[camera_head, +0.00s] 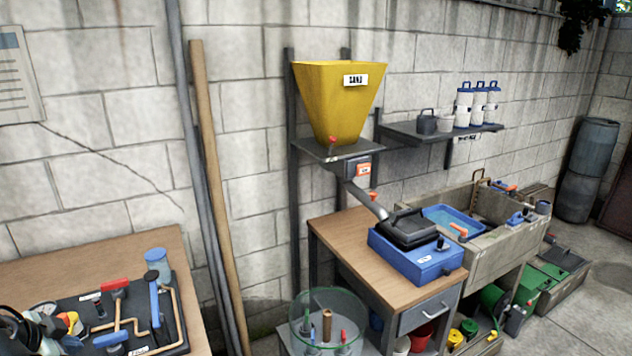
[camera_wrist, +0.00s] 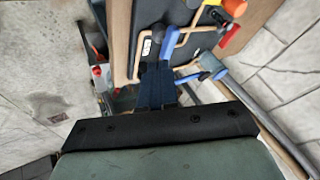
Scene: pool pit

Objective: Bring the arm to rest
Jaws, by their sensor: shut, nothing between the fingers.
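My gripper (camera_wrist: 156,68) shows in the wrist view as dark fingers reaching up from a wide black mount. The fingers are together with nothing held between them. Behind their tips is a black board (camera_wrist: 203,38) with copper pipe and valve handles on a wooden bench. I cannot tell whether the tips touch it or are apart from it. In the head view the same board (camera_head: 70,303) lies on the bench at lower left, with dark and light parts crowding its left end. I cannot make out my gripper there.
A blue valve handle (camera_wrist: 188,51) is close beside the fingers; a red one (camera_wrist: 230,36) is farther right. In the head view, a yellow sand hopper (camera_head: 338,100) stands above a second bench (camera_head: 345,232) with a blue case (camera_head: 420,262). Grey pipes and a wooden pole (camera_head: 213,180) stand between the benches.

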